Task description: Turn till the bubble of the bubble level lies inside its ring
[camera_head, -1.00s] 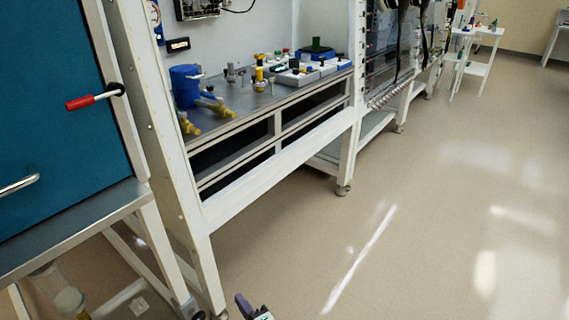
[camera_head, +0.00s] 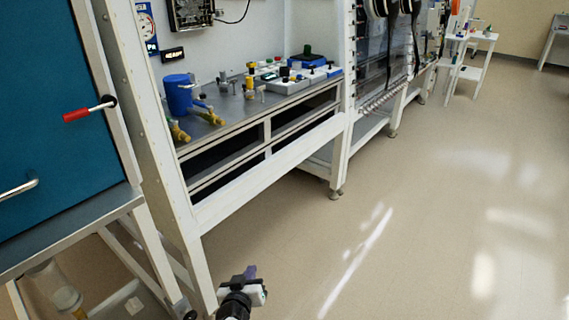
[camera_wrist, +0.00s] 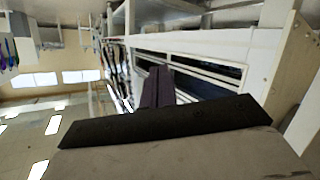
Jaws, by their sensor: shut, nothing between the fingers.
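My gripper (camera_head: 249,271) shows at the bottom of the head view, over the floor in front of the bench's near leg. Its purple fingers are together and hold nothing; they also show in the wrist view (camera_wrist: 158,86). My gripper is well apart from the bench-top things. I cannot make out a bubble level, its bubble or its ring in either view. Several small fittings and devices stand on the grey bench top (camera_head: 228,117), too small to tell apart surely.
A blue canister (camera_head: 178,94) and brass-coloured valves (camera_head: 208,116) stand at the bench's near end. White and blue boxes (camera_head: 288,83) stand farther back. A teal panel with a red-handled lever (camera_head: 78,115) is at left. The floor (camera_head: 440,210) at right is clear.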

